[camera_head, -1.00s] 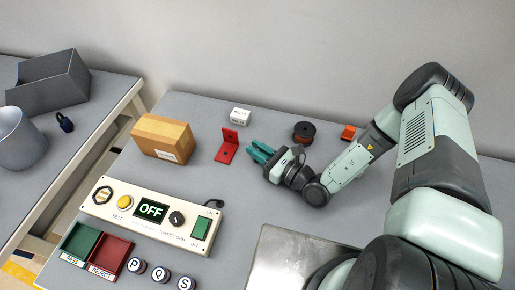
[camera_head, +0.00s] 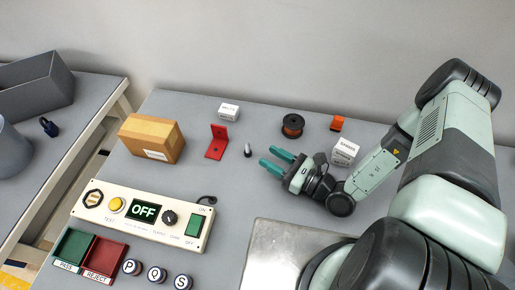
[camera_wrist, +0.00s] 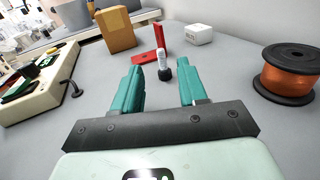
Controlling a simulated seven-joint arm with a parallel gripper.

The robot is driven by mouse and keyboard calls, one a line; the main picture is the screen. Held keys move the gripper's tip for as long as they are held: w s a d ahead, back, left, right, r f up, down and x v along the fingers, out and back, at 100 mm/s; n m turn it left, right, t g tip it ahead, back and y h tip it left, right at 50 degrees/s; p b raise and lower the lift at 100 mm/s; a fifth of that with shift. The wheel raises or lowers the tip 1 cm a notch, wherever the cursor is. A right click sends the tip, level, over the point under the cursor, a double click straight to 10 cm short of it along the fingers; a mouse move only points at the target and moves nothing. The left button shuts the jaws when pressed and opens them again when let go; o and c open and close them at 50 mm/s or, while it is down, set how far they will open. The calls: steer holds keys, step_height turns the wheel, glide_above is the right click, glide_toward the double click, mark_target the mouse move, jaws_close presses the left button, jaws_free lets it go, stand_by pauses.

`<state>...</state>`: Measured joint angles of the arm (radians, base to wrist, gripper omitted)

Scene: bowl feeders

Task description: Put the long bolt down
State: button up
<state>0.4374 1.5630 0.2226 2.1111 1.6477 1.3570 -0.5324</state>
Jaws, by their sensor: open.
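The long bolt (camera_head: 247,150) stands upright on its dark head on the grey table, just right of the red bracket. In the wrist view the bolt (camera_wrist: 163,66) shows its pale shank upward, beyond and between my fingertips. My gripper (camera_head: 278,163) is open and empty, low over the table, with its teal fingers pointing at the bolt. The gripper (camera_wrist: 160,75) also shows in the wrist view with a clear gap between the fingers. The bolt is apart from both fingers.
A red bracket (camera_head: 217,142), cardboard box (camera_head: 152,138) and white box (camera_head: 229,111) stand behind and left. The control panel (camera_head: 143,213) and red and green trays (camera_head: 103,257) lie in front.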

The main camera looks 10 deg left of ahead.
steer(key=shift+v, duration=1.5)
